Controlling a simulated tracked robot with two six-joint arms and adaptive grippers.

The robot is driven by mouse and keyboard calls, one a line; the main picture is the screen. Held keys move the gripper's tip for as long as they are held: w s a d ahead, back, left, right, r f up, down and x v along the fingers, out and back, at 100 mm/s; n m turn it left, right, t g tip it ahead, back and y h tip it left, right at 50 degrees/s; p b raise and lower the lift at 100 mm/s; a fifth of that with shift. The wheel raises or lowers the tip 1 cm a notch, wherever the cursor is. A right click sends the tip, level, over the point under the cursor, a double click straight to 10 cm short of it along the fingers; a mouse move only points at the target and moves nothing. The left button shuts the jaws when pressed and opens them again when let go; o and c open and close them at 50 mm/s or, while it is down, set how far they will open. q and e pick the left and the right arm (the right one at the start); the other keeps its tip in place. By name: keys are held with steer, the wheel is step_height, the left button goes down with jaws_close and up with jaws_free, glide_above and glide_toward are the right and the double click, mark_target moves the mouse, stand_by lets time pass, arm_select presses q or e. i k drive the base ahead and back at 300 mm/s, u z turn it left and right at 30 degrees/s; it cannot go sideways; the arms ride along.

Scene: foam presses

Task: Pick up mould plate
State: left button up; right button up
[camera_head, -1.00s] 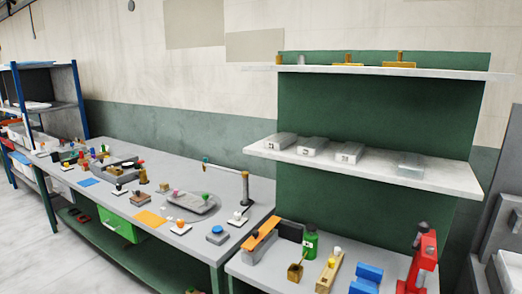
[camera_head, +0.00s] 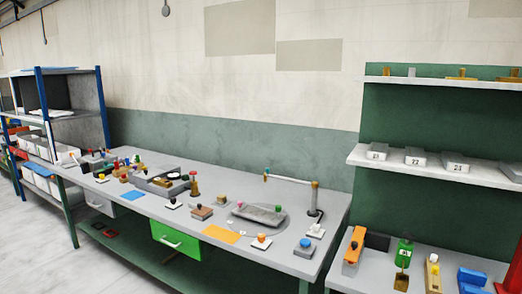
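Three grey blocks with small number labels, (camera_head: 378,151), (camera_head: 415,157) and (camera_head: 454,163), sit in a row on the middle white shelf (camera_head: 400,172) of the green-backed rack at the right. A flat grey plate with rounded ends (camera_head: 258,213) lies on the long grey bench, with small coloured knobs around it. I cannot tell for certain which of these is the mould plate. Neither of my grippers is in view.
The long bench (camera_head: 165,204) holds several small knobbed parts and an orange sheet (camera_head: 221,235). A lamp-like post (camera_head: 315,195) stands at its right. A green drawer (camera_head: 175,239) hangs below. Floor is open at the lower left (camera_head: 35,250).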

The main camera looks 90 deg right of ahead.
mark_target(452, 161)
steer(key=u, duration=0.15)
steer(key=i, duration=0.95)
steer(key=z, duration=1.7)
steer(key=i, duration=0.25)
steer(key=z, duration=2.05)
steer(key=k, duration=0.35)
steer(key=z, duration=0.45)
steer(key=i, duration=1.35)
steer(key=u, duration=0.4)
